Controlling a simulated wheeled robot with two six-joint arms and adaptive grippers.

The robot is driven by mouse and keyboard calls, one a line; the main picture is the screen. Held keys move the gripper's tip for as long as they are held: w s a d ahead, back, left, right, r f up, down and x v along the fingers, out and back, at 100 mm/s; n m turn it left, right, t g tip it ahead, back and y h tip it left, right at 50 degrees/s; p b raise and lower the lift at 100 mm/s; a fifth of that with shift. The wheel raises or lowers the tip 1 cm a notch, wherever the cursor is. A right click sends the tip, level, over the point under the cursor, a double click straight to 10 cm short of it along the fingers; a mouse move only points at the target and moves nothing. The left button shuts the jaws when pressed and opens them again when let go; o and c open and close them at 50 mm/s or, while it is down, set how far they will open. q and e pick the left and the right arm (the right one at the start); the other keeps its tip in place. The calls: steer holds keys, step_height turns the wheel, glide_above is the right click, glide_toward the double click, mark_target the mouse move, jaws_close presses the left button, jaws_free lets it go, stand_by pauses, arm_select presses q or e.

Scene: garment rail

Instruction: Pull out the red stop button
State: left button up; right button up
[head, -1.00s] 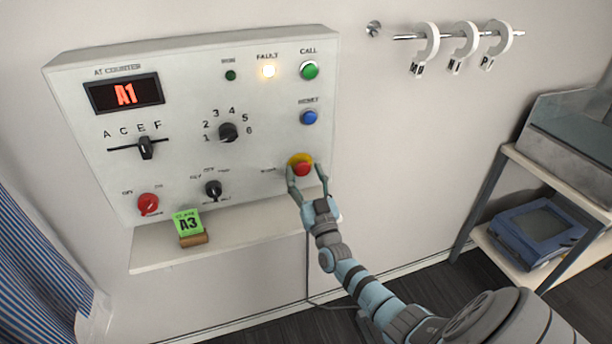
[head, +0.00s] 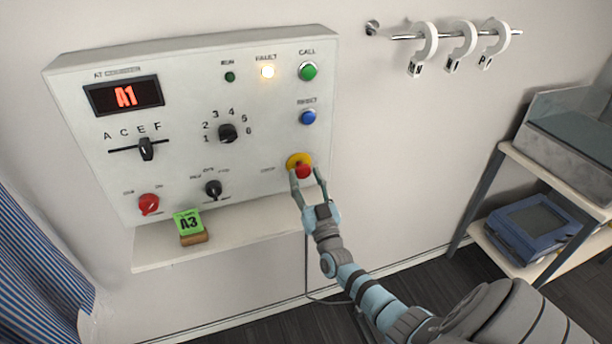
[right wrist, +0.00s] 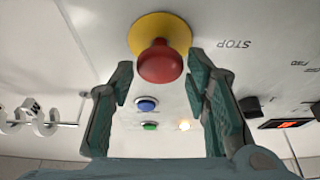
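The red stop button (head: 303,171) sits on a yellow disc (head: 296,159) at the lower right of the control panel. In the right wrist view the red mushroom head (right wrist: 160,62) stands out from its yellow disc (right wrist: 157,30) on a visible red stem. My right gripper (head: 305,174) is in front of the button. In the right wrist view its two fingers (right wrist: 160,77) are apart, one on each side of the head, with a narrow gap visible on both sides. The fingers hold nothing that I can see. My left gripper is not in view.
The panel (head: 260,170) carries a lit fault lamp (head: 267,72), a green button (head: 307,71), a blue button (head: 308,117), knobs and a red switch (head: 148,204). A shelf (head: 160,254) below holds a green A3 card (head: 187,222). A hook rail and rack stand right.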

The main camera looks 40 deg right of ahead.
steer(key=shift+o, duration=0.5)
steer(key=shift+s+r, duration=0.1)
steer(key=shift+r, duration=0.05)
steer(key=shift+s+a+f, duration=0.1)
steer(key=shift+s+f, duration=0.1)
steer(key=shift+s, duration=0.05)
steer(key=v, duration=1.1)
steer(key=shift+s, duration=0.15)
steer(key=shift+a+f, duration=0.1)
